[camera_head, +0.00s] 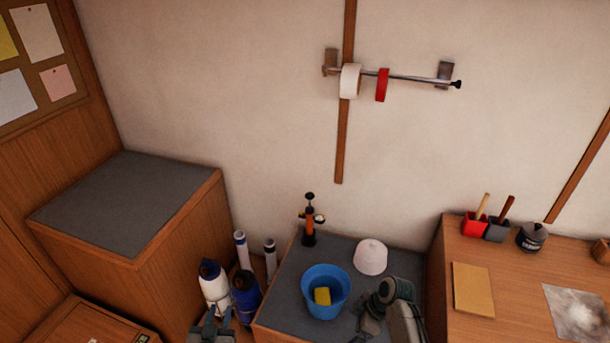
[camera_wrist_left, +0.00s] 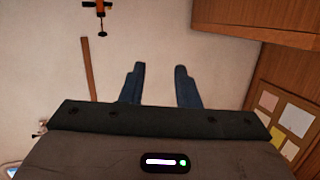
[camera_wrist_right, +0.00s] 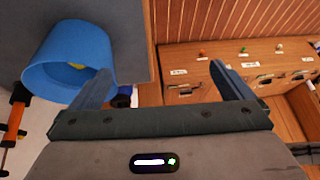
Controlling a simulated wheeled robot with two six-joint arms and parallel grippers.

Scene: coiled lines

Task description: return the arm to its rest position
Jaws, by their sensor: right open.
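My left gripper (camera_head: 213,322) shows at the bottom edge of the head view, in front of the white and blue bottles. Its two fingers stand apart with nothing between them in the left wrist view (camera_wrist_left: 159,68), where a pale wall lies behind them. My right arm (camera_head: 398,305) comes up from the bottom of the head view, right of the blue bucket. My right gripper (camera_wrist_right: 160,68) is open and empty in the right wrist view. Its left finger overlaps the blue bucket (camera_wrist_right: 75,62) in that picture; I cannot tell how near it is.
A wall rod (camera_head: 420,80) carries a white coil (camera_head: 350,81) and a red coil (camera_head: 382,85). The bucket (camera_head: 318,308) holds a yellow sponge (camera_head: 322,296) beside a white dome (camera_head: 370,257). A wooden cabinet (camera_head: 190,235) stands left, a wooden desk (camera_head: 520,300) right.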

